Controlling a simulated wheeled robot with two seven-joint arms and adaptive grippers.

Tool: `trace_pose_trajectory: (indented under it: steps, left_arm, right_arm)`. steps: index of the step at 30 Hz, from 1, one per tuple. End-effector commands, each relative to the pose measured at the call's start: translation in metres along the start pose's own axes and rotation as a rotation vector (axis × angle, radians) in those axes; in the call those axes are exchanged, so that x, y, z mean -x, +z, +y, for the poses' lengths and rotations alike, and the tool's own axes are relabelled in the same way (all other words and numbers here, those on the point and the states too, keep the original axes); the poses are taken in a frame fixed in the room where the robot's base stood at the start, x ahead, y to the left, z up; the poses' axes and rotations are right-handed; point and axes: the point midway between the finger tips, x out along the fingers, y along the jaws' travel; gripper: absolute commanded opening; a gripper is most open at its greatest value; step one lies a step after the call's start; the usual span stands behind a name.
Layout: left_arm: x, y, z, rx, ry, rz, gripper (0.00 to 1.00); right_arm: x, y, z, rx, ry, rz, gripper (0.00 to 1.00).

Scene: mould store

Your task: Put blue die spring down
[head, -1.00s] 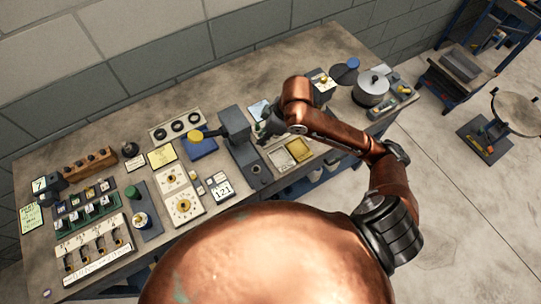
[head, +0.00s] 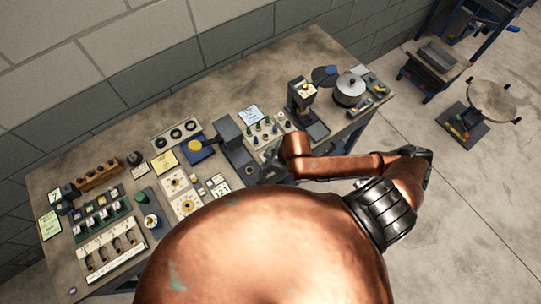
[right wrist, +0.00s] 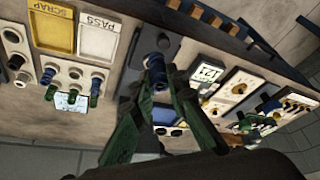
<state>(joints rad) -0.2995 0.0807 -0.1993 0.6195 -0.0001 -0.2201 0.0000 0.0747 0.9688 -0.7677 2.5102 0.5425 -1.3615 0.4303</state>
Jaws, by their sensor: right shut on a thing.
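My right gripper (right wrist: 158,82) has green fingers, shut on a small blue die spring (right wrist: 157,76) in the right wrist view. The spring is held in front of a dark grey fixture (right wrist: 140,80); whether it touches the fixture I cannot tell. In the head view the right gripper (head: 272,163) is dark and small, near the bench's front edge, just right of the grey fixture (head: 234,142). The spring cannot be made out there. A rack (head: 266,131) of small green and dark pieces stands behind the gripper; its blue and green pieces show in the wrist view (right wrist: 75,78). My left gripper is out of view.
A black press (head: 303,100) and a round pot (head: 349,90) stand to the right. The bench's back strip is bare.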

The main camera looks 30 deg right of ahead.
Motion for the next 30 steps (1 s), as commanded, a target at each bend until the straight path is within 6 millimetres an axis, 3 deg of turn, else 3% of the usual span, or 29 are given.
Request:
trace_pose_trajectory:
  steps: [1,3,9,15,25,30]
  left_arm:
    - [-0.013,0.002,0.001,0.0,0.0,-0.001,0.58]
    - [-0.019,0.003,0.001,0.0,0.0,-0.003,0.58]
    - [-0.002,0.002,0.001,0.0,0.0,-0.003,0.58]
    - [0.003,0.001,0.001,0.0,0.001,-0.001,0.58]
    - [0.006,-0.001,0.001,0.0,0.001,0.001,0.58]
    - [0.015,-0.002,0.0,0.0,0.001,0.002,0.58]
  right_arm:
    - [-0.01,0.003,0.012,0.0,0.006,-0.002,0.0]
    - [-0.016,0.003,0.027,-0.001,0.007,-0.002,0.0]
    - [-0.03,0.002,0.07,-0.004,0.003,-0.003,0.0]
    - [-0.066,0.012,0.099,-0.003,0.0,-0.002,0.0]
    - [-0.093,0.019,0.12,-0.002,0.0,-0.002,0.0]
    - [-0.113,0.028,0.118,-0.001,-0.001,-0.001,0.0]
